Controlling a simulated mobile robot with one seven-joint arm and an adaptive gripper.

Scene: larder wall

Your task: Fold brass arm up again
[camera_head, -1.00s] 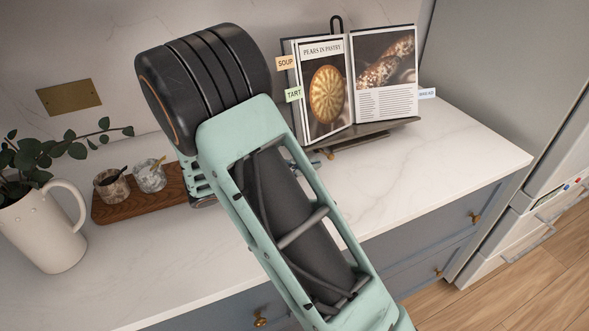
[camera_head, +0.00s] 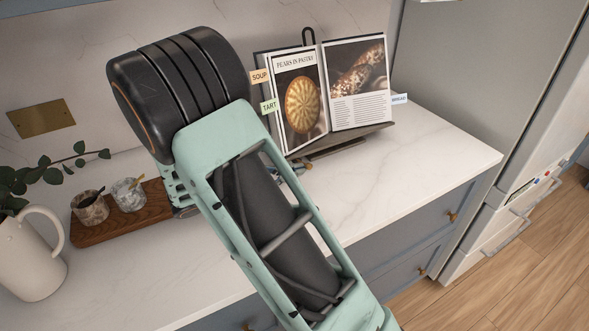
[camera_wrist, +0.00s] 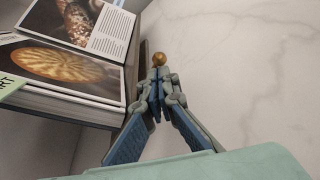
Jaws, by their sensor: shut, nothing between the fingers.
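The brass arm shows in the wrist view only as a round brass knob (camera_wrist: 159,59), just beyond my fingertips at the edge of the dark stand. Whether the fingertips touch it I cannot tell. My gripper (camera_wrist: 156,92) is shut and empty; in the head view a small part of it (camera_head: 290,175) shows past my arm, low in front of the stand. The stand's dark ledge (camera_head: 350,139) holds an open cookbook (camera_head: 357,85) with pages facing out. The rest of the brass arm is hidden in both views.
A wooden board (camera_head: 150,212) with two small stone pots stands at left, beside a white jug (camera_head: 30,255) with leafy stems. The white counter (camera_head: 430,150) is clear right of the stand. A grey fridge (camera_head: 480,90) stands at far right.

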